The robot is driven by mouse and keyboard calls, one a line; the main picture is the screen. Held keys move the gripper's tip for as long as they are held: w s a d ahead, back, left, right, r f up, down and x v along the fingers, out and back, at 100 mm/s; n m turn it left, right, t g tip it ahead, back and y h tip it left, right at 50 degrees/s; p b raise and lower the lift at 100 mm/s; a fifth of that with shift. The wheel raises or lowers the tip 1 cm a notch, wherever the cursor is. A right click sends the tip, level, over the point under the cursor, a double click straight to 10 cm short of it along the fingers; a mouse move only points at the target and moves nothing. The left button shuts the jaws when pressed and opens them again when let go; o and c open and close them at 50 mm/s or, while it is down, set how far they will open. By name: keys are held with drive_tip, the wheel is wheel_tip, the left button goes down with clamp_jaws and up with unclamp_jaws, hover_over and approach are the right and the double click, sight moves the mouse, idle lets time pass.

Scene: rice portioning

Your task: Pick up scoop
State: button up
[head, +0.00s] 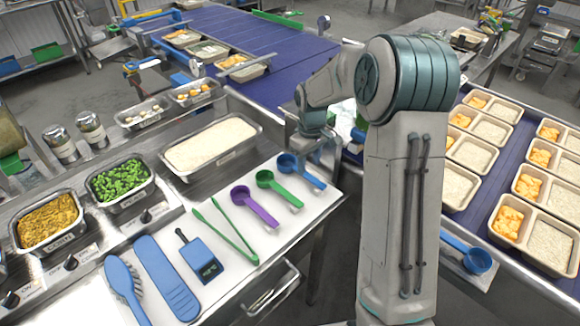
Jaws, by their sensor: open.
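Three scoops lie in a row on the white board (215,240): a purple scoop (242,196), a green scoop (267,180) and a blue scoop (289,164). Another blue scoop (477,260) lies on the right, beside my arm. My gripper (318,160) is open and points down above the blue scoop's handle end, at the back right of the board. The fingers are small and partly lost against the metal behind, so I cannot tell whether they touch the handle.
A rice pan (254,124) stands behind the scoops. Green tongs (232,238), a blue thermometer (200,262) and a blue brush (122,282) lie to the left. Filled trays (497,200) stand on the blue conveyor at right. Peas and corn pans (17,238) stand at left.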

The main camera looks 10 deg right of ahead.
sight(307, 174)
drive_tip(key=shift+w+a+f+p, duration=0.1)
drive_tip(key=shift+f+p, duration=0.25)
drive_tip(key=shift+f, duration=1.1)
drive_tip(key=shift+a+f+p, duration=0.1)
drive_tip(key=shift+f+p, duration=0.2)
drive_tip(key=shift+f, duration=1.1)
clamp_jaws()
